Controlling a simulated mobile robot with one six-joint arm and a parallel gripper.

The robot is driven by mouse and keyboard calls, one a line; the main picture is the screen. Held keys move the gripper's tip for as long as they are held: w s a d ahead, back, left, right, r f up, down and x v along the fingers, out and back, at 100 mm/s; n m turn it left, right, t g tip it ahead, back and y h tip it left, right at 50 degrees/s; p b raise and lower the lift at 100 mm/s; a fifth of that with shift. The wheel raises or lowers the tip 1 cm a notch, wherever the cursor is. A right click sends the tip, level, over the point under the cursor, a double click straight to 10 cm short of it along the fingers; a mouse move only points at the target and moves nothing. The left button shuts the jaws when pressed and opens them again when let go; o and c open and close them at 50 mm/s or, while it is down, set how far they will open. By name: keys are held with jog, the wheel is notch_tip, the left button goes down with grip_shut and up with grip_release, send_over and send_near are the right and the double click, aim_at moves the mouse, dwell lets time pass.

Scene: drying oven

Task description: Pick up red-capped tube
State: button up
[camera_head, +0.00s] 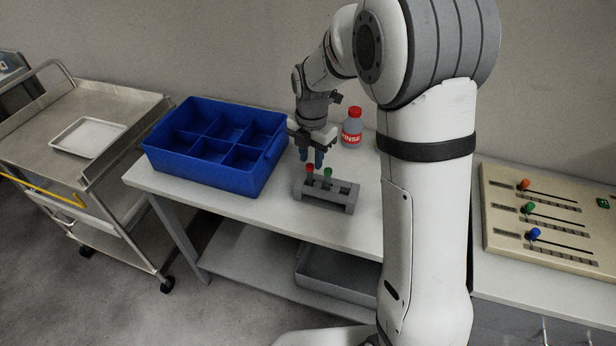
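A grey tube rack (325,203) stands on the white table. It holds a red-capped tube (309,168) at its left end and a green-capped tube (327,173) to the right of it. My gripper (311,158) points down just above and behind the rack, close to both caps. Its two blue-tipped fingers are apart, with nothing seen between them. I cannot tell whether a finger touches a cap. The lower parts of the tubes are hidden in the rack.
A blue compartment bin (268,170) stands left of the rack. A red-capped rinse bottle (352,128) stands behind it to the right. A cart with a white tray (88,137) is far left, a slider panel (550,245) right. A grey bin (340,281) sits on the lower shelf.

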aim_at(310, 165)
notch_tip(310, 165, down, 6)
jog(key=shift+a+r+p, duration=0.1)
jog(key=shift+r+p, duration=0.15)
jog(key=shift+p, duration=0.35)
grip_shut()
